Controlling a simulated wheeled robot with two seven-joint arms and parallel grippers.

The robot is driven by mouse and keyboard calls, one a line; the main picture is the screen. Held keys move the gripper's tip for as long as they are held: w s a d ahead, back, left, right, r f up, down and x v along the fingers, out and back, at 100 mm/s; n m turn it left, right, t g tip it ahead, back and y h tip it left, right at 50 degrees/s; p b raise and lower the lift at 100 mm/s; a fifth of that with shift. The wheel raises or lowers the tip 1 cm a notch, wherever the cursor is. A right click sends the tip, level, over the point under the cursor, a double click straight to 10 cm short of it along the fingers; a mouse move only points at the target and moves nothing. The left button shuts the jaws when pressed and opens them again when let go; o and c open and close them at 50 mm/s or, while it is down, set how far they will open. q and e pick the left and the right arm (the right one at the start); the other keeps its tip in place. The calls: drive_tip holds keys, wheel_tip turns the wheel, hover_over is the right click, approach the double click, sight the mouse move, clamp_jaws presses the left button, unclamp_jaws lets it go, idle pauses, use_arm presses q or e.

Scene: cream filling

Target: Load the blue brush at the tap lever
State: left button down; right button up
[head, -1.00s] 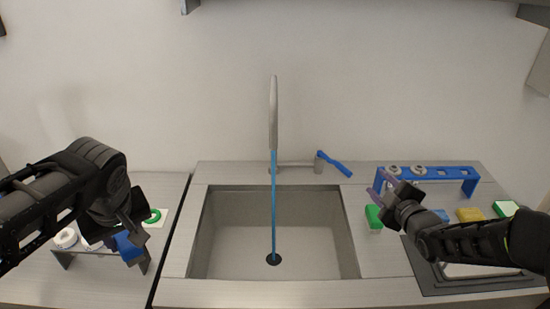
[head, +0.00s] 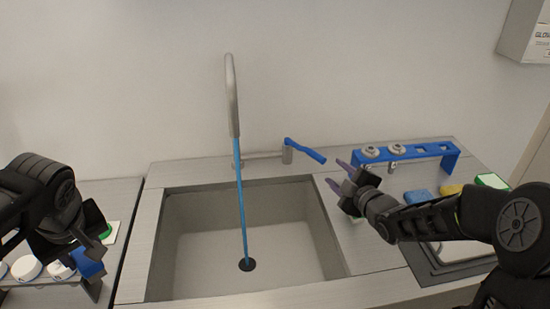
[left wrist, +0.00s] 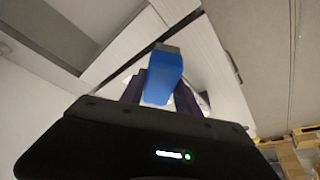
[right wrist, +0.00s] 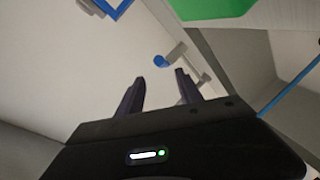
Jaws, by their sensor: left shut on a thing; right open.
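The tap lever (head: 305,150) is a blue handle on the grey tap body behind the sink. It also shows in the right wrist view (right wrist: 160,61), beyond and between the fingers. My right gripper (head: 337,174) is open and empty, just right of the lever and apart from it. My left gripper (head: 97,257) is shut on a blue block-like thing (head: 87,262), above the left counter. This blue thing stands between the fingers in the left wrist view (left wrist: 163,75). I cannot tell whether it is the blue brush; no bristles show.
A blue stream (head: 241,205) runs from the tall spout into the sink (head: 190,262). A blue rack (head: 440,150) stands at the back right, with blue (head: 417,196) and yellow (head: 449,190) sponges in front. White round pots (head: 26,268) stand at the left.

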sight(322, 161)
use_arm(q)
wheel_tip(322, 161, up, 3)
drive_tip(key=p, duration=0.2)
drive_tip(key=shift+p, duration=0.4)
use_arm(e)
drive_tip(key=x, duration=1.2)
drive_tip(key=shift+f, duration=0.1)
clamp_jaws()
use_arm(q)
drive_tip(key=shift+f, duration=0.1)
idle(0.4)
